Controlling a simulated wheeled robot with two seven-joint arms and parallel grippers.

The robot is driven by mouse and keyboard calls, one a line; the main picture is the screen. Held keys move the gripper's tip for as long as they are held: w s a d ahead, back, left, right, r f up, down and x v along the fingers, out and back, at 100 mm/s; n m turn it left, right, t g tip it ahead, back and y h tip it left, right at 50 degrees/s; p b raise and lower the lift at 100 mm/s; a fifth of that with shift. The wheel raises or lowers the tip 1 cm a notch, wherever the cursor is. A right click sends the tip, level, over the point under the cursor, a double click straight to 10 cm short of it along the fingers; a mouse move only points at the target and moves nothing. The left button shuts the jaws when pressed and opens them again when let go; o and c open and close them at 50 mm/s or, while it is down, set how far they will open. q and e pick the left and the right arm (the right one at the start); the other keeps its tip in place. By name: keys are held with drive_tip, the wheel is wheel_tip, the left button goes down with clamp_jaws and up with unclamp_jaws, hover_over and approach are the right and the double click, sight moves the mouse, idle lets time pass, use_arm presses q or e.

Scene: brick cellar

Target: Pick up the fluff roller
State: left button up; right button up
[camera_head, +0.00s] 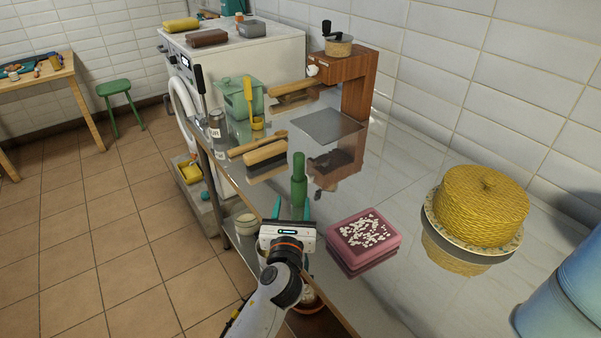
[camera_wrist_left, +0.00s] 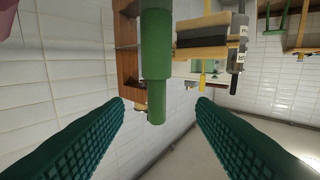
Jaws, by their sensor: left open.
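The fluff roller looks to be the green cylinder (camera_head: 299,182) with a thicker middle and narrower end, standing upright on the shiny metal counter (camera_head: 395,180). It also shows in the left wrist view (camera_wrist_left: 156,50), ahead of and between the fingers. My left gripper (camera_head: 291,210) is open, its teal fingertips pointing at the roller from the near side. The fingers (camera_wrist_left: 161,104) are apart with nothing seen held between them; I cannot tell whether they touch the roller. My right gripper is in neither view.
A pink box with white bits (camera_head: 365,240) sits right of my gripper. A yellow woven dome (camera_head: 482,205) and blue cylinder (camera_head: 566,305) are farther right. Wooden-backed brushes (camera_head: 265,158), a green canister (camera_head: 238,97) and a brown wooden stand (camera_head: 357,95) lie beyond the roller.

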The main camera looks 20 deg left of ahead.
sight(299, 178)
use_arm(q)
drive_tip(key=x, duration=0.6)
drive_tip(key=shift+r, duration=0.15)
drive_tip(key=shift+w, duration=0.6)
drive_tip(key=x, duration=0.3)
drive_tip(key=shift+w, duration=0.9)
drive_tip(key=shift+s+a, duration=0.1)
drive_tip(key=shift+c, duration=1.1)
drive_tip(key=c, duration=0.7)
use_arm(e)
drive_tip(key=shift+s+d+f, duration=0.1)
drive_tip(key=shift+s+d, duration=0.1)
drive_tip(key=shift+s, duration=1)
